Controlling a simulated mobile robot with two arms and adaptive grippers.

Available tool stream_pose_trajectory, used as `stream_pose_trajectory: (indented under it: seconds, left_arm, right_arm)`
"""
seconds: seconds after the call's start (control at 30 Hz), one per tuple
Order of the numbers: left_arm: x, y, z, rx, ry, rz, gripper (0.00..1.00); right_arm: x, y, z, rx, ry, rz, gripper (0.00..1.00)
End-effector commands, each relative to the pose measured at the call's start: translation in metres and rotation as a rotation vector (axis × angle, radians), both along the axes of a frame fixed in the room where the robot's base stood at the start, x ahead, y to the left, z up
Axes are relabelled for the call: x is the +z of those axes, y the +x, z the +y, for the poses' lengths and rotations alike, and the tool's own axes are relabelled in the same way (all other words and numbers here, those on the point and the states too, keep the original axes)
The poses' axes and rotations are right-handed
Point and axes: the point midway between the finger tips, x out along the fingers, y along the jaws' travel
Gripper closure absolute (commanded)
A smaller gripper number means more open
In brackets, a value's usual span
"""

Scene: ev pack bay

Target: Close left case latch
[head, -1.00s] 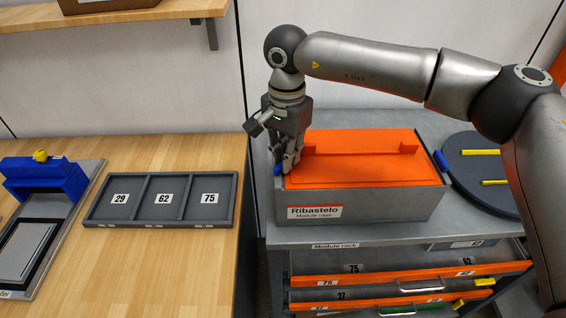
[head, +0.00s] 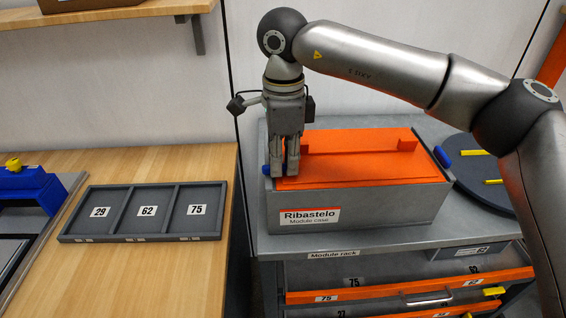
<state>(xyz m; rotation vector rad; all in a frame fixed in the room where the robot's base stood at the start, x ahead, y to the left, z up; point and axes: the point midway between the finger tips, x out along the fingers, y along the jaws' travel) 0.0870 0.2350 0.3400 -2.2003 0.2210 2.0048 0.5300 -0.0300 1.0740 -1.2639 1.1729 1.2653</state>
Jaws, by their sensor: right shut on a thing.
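The grey module case (head: 360,208) labelled Ribastelo stands on the rack top, with its orange lid (head: 360,165) on it. The blue left latch (head: 266,170) shows at the case's left end, partly hidden by my fingers. A second blue latch (head: 442,156) sits at the right end. My right gripper (head: 284,172) points straight down at the left end of the case. Its fingers are shut on the left latch, though the grip itself is mostly hidden. My left gripper is not in view.
A grey tray (head: 145,238) marked 29, 62, 75 lies on the wooden bench at left. A dark round plate (head: 480,172) with yellow strips is right of the case. Below, an orange-fronted drawer (head: 400,290) is in view. A wall shelf (head: 110,18) is at upper left.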

Motion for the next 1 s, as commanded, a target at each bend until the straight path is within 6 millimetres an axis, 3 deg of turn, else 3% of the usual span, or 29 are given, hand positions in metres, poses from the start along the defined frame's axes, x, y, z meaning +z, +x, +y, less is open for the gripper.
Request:
stream_pose_trajectory:
  seconds: [0.73, 0.77, 0.9, 1.0]
  left_arm:
    - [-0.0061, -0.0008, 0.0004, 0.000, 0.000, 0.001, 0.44]
    - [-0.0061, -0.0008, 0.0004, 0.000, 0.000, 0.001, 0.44]
    - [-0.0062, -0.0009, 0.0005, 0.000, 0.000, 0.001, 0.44]
    - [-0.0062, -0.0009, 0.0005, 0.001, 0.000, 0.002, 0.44]
  right_arm:
    - [0.0020, -0.0018, 0.0004, -0.094, 0.003, -0.004, 1.00]
    - [0.0020, -0.0018, 0.0004, -0.094, 0.003, -0.004, 0.87]
    - [0.0016, -0.0019, 0.0003, -0.093, 0.002, -0.003, 0.69]
    - [0.0012, -0.0021, 0.0001, -0.092, 0.001, -0.002, 0.67]
